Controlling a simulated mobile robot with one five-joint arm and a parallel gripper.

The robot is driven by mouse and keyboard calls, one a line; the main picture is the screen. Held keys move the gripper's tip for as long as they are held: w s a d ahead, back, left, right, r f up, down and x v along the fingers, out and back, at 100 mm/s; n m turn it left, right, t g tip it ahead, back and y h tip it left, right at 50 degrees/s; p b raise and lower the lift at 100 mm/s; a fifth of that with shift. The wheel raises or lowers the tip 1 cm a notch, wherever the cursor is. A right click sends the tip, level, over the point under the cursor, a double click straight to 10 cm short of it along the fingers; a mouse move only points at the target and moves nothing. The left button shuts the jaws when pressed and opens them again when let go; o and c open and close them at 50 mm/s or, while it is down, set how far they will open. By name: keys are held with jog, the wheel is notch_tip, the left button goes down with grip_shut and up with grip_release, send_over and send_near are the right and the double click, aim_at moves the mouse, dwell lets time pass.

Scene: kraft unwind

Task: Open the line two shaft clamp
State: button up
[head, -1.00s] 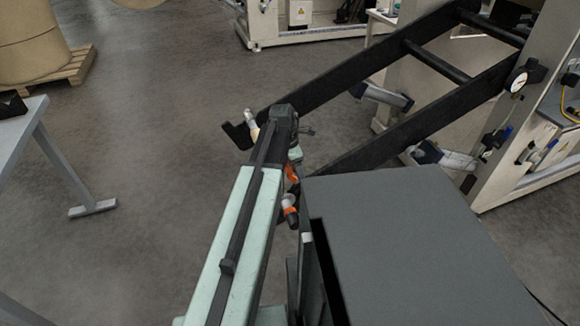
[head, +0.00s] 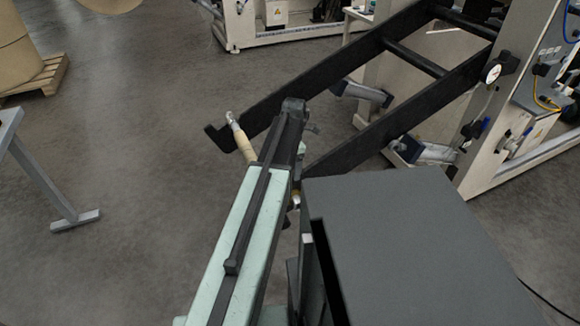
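I cannot make out the shaft clamp; my own mint-green and black arm covers the area where the near ends of the stand's arms are. A pale beige rod with a silver end (head: 241,142) shows beside the hooked tip of the far black stand arm (head: 325,85) and runs behind my arm. A small bit of silver and yellow shows just right of my arm, mostly hidden; I cannot tell what it belongs to. My gripper is hidden behind my arm, so its fingers are not visible.
The near black stand arm (head: 400,120) slopes down towards my arm. A pale machine frame with a gauge (head: 492,74) stands at right. A grey table leg (head: 45,180) is at left, and a paper roll on a pallet (head: 45,75) is behind. Floor between is clear.

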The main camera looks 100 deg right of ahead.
jog(key=shift+a, duration=0.1)
jog(key=o, duration=2.1)
notch_tip(320, 180, up, 8)
jog(key=p, duration=0.8)
jog(key=shift+s+f, duration=0.1)
